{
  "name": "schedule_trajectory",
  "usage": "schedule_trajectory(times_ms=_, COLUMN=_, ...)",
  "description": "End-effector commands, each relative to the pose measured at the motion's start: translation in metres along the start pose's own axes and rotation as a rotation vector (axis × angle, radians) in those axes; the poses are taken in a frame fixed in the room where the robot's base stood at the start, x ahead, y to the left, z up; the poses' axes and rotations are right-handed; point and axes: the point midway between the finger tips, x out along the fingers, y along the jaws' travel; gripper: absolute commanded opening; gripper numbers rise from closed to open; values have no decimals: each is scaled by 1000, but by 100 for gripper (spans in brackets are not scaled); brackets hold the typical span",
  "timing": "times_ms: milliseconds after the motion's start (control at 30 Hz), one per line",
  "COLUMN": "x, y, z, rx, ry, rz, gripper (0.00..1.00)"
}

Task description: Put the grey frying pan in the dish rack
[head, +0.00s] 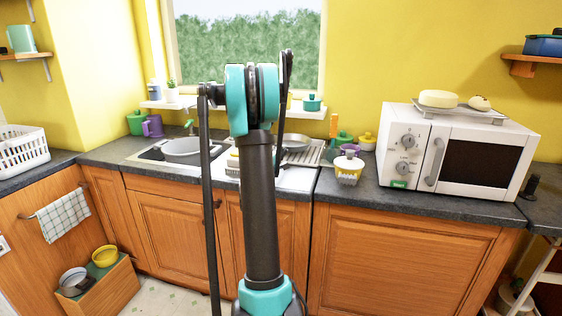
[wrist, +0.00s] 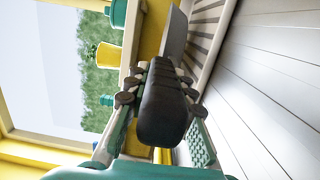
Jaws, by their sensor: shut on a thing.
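The grey frying pan (head: 295,142) shows just right of my arm in the head view, level and near the back of the counter. Its near side is hidden by my arm. In the wrist view its black handle (wrist: 168,105) lies between my fingers, and the grey pan body (wrist: 175,35) is seen nearly edge-on beyond. My gripper (wrist: 155,100) is shut on the handle; the head view hides the fingers behind my arm. The pale slatted dish rack (head: 314,155) lies under or beside the pan, its slats (wrist: 206,42) close to it. I cannot tell whether they touch.
A sink (head: 183,150) is to the left. The window sill (head: 170,103) holds pots behind.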

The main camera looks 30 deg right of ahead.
Motion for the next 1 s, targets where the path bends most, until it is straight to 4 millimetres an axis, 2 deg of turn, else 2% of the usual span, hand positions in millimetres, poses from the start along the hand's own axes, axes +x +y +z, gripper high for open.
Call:
schedule_trajectory(times_ms=167, x=14, y=0, z=1, rx=-1, ry=-1, rz=1, gripper=0)
schedule_trajectory(times_ms=400, x=12, y=-30, z=0, rx=-1, ry=0, rz=1, gripper=0)
schedule_trajectory(times_ms=667, x=12, y=-35, z=0, rx=-1, ry=0, rz=1, gripper=0)
schedule_trajectory(times_ms=700, x=12, y=-36, z=0, rx=0, ry=0, rz=0, gripper=26)
schedule_trajectory(times_ms=867, x=12, y=-36, z=0, rx=0, ry=0, rz=0, gripper=44)
schedule_trajectory(times_ms=1000, x=12, y=-35, z=0, rx=0, ry=0, rz=0, gripper=44)
